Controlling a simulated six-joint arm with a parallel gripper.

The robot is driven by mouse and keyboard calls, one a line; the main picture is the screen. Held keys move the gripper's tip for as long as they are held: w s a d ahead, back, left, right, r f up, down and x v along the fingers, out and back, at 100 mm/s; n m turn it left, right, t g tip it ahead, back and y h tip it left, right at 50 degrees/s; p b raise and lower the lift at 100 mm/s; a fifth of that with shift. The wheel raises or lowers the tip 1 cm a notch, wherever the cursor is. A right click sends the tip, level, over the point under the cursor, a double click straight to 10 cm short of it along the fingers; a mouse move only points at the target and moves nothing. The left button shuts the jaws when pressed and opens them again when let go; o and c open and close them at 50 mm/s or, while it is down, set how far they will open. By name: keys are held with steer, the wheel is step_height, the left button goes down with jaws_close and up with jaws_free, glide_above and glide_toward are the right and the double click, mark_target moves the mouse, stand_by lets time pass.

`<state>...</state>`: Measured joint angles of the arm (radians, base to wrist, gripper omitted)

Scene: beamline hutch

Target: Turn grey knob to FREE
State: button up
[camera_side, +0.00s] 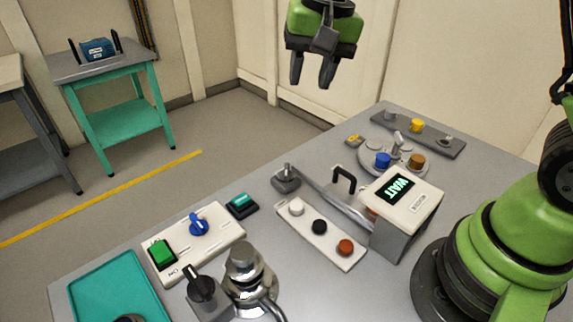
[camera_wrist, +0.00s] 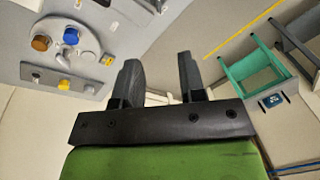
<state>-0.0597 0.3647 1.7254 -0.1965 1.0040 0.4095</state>
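No FREE label is readable, and several grey parts could be the grey knob. One small grey knob (camera_side: 285,176) stands on a dark grey base near the middle of the bench. A grey pointer (camera_side: 397,143) stands on the round plate (camera_side: 371,149) at the back. A grey strip (camera_side: 430,134) behind it carries a grey knob (camera_side: 389,115), a yellow knob (camera_side: 417,125) and a small grey part (camera_side: 446,141). The strip's yellow knob also shows in the wrist view (camera_wrist: 63,86). My gripper (camera_side: 311,74) is open and empty, high above the bench's back edge, apart from everything.
A white display box (camera_side: 424,203) reading WAIT stands front right. Left of it are a button strip (camera_side: 318,238), a black handle (camera_side: 344,178) and a panel with a blue knob (camera_side: 199,225). Shiny metal fittings (camera_side: 244,265) and a teal tray (camera_side: 112,285) are nearer.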

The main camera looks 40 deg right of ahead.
steer(key=m+g, duration=0.1)
steer(key=g, duration=0.1)
glide_toward(287, 169)
steer(key=shift+h, duration=0.4)
steer(key=f, duration=0.9)
steer(key=shift+a+f, duration=0.1)
steer(key=shift+a, duration=0.25)
jaws_close()
